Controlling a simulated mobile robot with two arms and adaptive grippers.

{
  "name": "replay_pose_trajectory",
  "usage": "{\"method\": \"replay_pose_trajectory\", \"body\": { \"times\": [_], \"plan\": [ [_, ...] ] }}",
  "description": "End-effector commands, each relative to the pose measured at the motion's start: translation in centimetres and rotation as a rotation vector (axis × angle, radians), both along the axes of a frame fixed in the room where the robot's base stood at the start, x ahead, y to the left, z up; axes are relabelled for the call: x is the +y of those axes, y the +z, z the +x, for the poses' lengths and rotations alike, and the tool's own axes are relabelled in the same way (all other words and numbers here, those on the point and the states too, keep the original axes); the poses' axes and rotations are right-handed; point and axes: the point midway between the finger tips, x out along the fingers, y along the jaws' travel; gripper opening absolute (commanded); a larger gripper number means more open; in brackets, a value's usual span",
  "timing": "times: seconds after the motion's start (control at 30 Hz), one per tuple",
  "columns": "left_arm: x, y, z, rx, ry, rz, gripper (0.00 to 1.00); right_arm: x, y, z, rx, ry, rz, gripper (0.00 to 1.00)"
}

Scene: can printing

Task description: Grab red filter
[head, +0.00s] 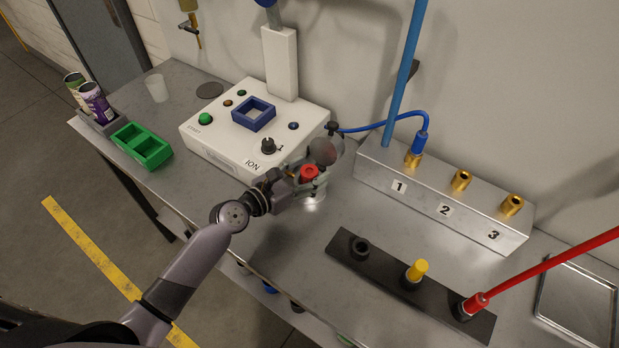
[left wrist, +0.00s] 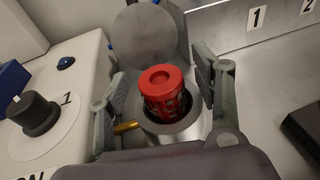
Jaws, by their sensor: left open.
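The red filter (left wrist: 163,92) has a solid red cap and a caged body. In the left wrist view it stands in the round opening of a grey metal housing (left wrist: 190,131), whose round lid (left wrist: 145,40) is raised behind it. My left gripper (left wrist: 160,88) is open, with one finger on each side of the filter and visible gaps between. In the head view the red filter (head: 309,172) shows as a red spot beside my left gripper (head: 312,175), which partly hides the housing. My right gripper is not in view.
A white control box (head: 225,155) with a knob stands left of the housing. A numbered metal block (head: 440,209) with brass fittings is to the right. A black strip (head: 385,283) holds a yellow plug and a red hose end. Cans and a green tray (head: 141,147) sit at left.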

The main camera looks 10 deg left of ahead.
Motion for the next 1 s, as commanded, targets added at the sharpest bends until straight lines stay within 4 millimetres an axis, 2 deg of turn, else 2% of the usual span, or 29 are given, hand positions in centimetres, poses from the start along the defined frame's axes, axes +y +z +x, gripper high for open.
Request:
{"method": "replay_pose_trajectory", "body": {
  "times": [0.1, 0.3, 1.0],
  "plan": [
    [-0.37, -0.15, 0.6, 0.0, 0.001, 0.0, 0.59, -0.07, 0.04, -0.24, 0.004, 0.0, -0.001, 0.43],
    [-0.4, -0.21, 0.58, 0.001, 0.0, -0.001, 0.59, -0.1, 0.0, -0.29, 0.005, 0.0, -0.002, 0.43],
    [-0.37, -0.18, 0.56, 0.001, 0.0, -0.001, 0.13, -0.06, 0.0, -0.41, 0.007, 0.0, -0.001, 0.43]
  ]
}}
